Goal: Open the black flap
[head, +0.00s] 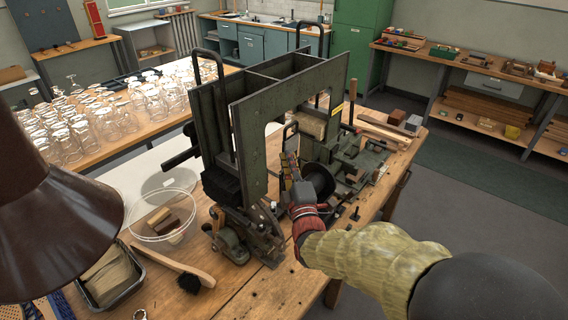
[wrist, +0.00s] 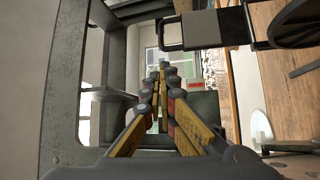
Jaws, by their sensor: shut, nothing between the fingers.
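My gripper (head: 289,158) is in front of the dark green machine (head: 290,92), at the opening under its front plate. In the wrist view my gripper (wrist: 161,78) has its yellow-and-grey fingers together and empty. A small dark looped frame (head: 291,124) stands just above the fingertips in the head view. A dark frame with a grey block (wrist: 202,28) is at the top of the wrist view, apart from the fingers. It may be the black flap, but I cannot tell for certain. My forearm and gripper hide part of the machine's lower middle.
A black spool (head: 319,180) is close to the right of my gripper. A clear bowl (head: 160,222) with wooden blocks, a brush (head: 188,281) and a tray (head: 108,275) are at the left on the wooden bench (head: 285,295). Many glasses (head: 150,105) stand on the table behind.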

